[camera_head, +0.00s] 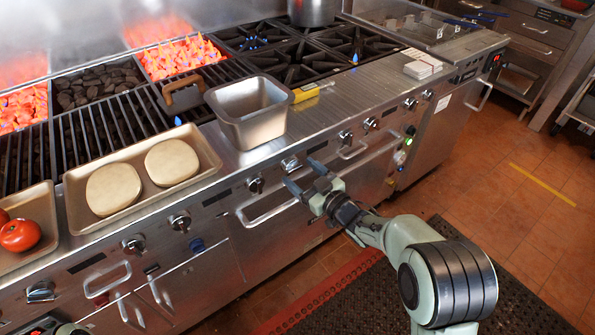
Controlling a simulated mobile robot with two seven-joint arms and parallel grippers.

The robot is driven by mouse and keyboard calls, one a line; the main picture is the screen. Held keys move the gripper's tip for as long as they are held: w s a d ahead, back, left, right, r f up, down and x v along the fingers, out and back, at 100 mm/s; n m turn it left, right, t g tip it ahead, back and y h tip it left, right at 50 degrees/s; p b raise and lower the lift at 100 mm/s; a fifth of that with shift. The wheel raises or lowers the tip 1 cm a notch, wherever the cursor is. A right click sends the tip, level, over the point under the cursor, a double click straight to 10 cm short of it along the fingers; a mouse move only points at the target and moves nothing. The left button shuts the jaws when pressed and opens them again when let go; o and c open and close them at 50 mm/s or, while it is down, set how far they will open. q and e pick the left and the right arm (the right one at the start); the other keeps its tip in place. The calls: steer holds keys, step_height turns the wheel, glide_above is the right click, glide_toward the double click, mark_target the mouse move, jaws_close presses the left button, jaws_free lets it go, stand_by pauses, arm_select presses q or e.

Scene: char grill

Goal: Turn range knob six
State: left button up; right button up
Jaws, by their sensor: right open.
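A row of range knobs runs along the steel front panel (218,198). I see no numbers, so I cannot tell which is knob six. My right gripper (301,175) is open and empty, in front of the panel. One knob (290,163) is just above its fingertips, and another knob (255,184) is to its left. I cannot tell whether a finger touches the panel. More knobs (345,137) are to the right, and others (180,221) to the left. At the bottom left edge, only a small part of what looks like my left gripper (42,326) shows.
Oven handles (268,213) stick out below the knobs. Flames burn over the grill (180,57). A pot (313,10) is at the back. Floor is free at right.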

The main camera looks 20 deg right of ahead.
steer(key=shift+x, duration=1.1)
arm_select(q)
steer(key=shift+w+a+f, duration=0.1)
steer(key=shift+w+f, duration=0.05)
steer(key=shift+w, duration=0.15)
arm_select(e)
steer(key=c, duration=1)
